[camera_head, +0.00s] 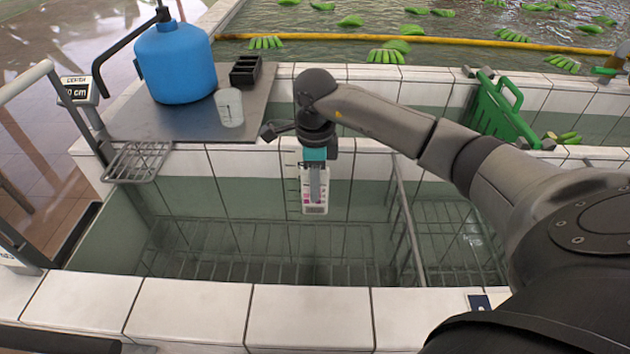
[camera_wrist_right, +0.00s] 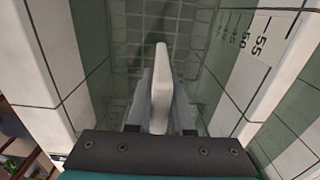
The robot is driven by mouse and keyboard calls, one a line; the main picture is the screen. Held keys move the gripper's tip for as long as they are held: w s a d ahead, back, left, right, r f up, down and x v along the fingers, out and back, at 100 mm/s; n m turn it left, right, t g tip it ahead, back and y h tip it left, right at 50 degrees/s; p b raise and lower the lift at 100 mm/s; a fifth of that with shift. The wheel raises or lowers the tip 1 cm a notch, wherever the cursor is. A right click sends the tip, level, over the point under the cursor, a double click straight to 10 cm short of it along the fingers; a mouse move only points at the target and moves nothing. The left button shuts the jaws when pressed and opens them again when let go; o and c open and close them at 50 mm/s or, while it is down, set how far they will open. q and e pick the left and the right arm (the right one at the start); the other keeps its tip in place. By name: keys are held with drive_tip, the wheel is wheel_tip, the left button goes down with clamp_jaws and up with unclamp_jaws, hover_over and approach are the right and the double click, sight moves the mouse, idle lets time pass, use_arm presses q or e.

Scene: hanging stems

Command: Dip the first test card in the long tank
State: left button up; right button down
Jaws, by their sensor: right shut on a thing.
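The long tank (camera_head: 310,312) is a white-tiled trough with green inner walls and wire racks at its bottom. My right gripper (camera_head: 315,175) points down inside it, close to the far wall. In the right wrist view my right gripper (camera_wrist_right: 159,120) grips the card (camera_wrist_right: 161,75), seen almost edge-on, over the tank floor. I cannot tell whether the card's lower end touches the water. My left gripper is out of view.
A depth scale (camera_wrist_right: 262,38) is on the tank wall. A metal shelf (camera_head: 125,122) at the back left bears a blue canister (camera_head: 178,65), a clear cup (camera_head: 229,108) and a black box (camera_head: 246,71). A metal divider (camera_head: 411,235) crosses the tank.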

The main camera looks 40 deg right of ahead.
sight(315, 213)
wheel_tip(315, 213, down, 11)
drive_tip(key=b, duration=0.8)
drive_tip(key=shift+f, duration=0.2)
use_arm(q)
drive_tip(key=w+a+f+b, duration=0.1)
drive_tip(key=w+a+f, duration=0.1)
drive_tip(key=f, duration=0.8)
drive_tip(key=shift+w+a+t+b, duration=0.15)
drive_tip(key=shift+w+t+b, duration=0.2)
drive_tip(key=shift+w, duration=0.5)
use_arm(e)
drive_tip(key=shift+f, duration=0.9)
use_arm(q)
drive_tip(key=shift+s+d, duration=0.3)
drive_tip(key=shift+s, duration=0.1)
